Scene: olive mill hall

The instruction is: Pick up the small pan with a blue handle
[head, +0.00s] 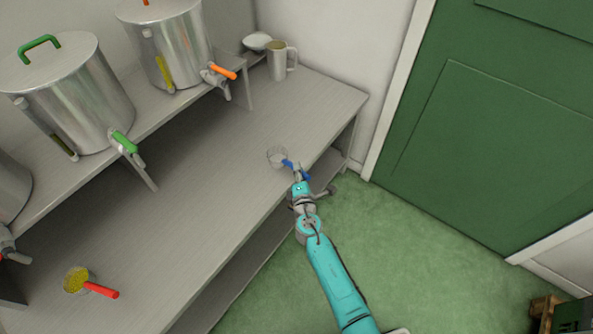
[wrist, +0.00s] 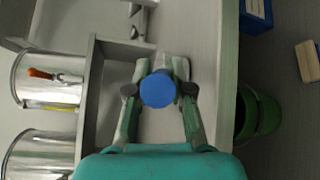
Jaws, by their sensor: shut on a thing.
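The small pan (head: 277,156) is a little round metal pan near the front edge of the grey table, toward its right end. Its blue handle (head: 289,163) points toward my arm. My gripper (head: 300,173) is shut on this handle. In the wrist view the round end of the blue handle (wrist: 158,89) shows between the two fingers of my gripper (wrist: 160,72), and the pan's bowl is mostly hidden behind it. I cannot tell whether the pan touches the table or hangs just above it.
Steel tanks with taps, green (head: 124,142) and orange (head: 222,73), stand on a raised shelf behind. A red-handled pan (head: 76,280) lies at the left. A metal jug (head: 278,62) stands at the back. A green bucket (wrist: 262,118) is on the floor. The middle tabletop is clear.

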